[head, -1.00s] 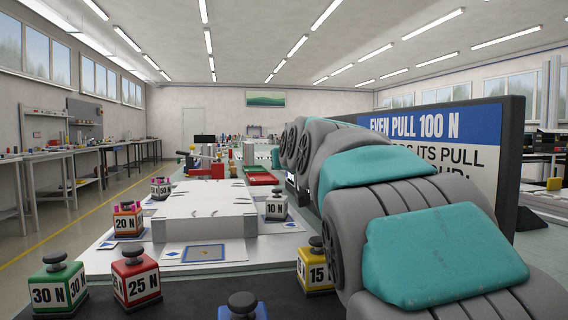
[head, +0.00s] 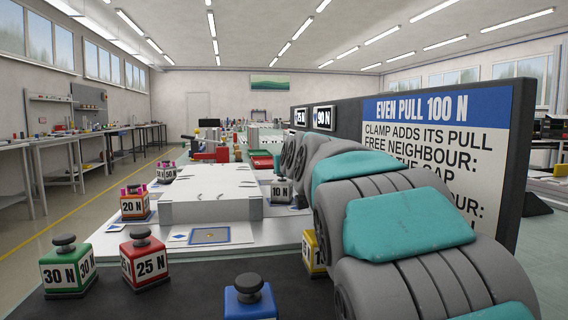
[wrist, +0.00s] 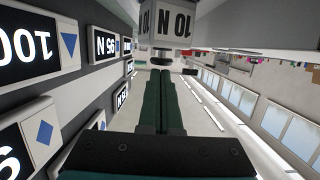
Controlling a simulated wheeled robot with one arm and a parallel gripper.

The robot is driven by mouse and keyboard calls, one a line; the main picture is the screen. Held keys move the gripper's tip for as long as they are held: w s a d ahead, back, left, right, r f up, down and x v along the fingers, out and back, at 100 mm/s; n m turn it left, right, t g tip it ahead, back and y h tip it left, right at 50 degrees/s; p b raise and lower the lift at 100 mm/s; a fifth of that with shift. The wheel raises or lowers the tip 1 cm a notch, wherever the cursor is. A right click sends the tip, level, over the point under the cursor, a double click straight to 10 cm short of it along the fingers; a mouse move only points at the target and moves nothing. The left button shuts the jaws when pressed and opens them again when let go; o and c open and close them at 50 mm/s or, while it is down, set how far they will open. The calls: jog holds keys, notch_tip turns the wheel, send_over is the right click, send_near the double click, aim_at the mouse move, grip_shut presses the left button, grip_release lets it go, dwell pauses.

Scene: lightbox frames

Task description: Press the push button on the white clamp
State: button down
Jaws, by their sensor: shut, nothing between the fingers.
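The white clamp (head: 281,191), marked 10 N, stands at the right end of the white block, just left of my arm. Its dark push button shows on top in the head view, small and close to my arm. In the wrist view the white clamp (wrist: 165,20) appears upside down at the top, with its dark round button (wrist: 162,50) toward my fingers. My gripper (wrist: 161,73) has its two long green fingers together and empty, tips close to the button. I cannot tell whether they touch it.
Other clamps stand around the white block (head: 210,212): green 30 N (head: 67,272), red 25 N (head: 142,265), orange 20 N (head: 134,206), blue (head: 249,302) and a partly hidden yellow one (head: 311,250). A large sign board (head: 430,130) stands along the right.

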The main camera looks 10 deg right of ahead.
jog(key=shift+f+b, duration=0.7)
jog(key=shift+f, duration=0.55)
jog(key=s+r+p, duration=0.1)
jog(key=s+r, duration=0.6)
jog(key=s, duration=0.3)
jog(key=shift+r, duration=0.25)
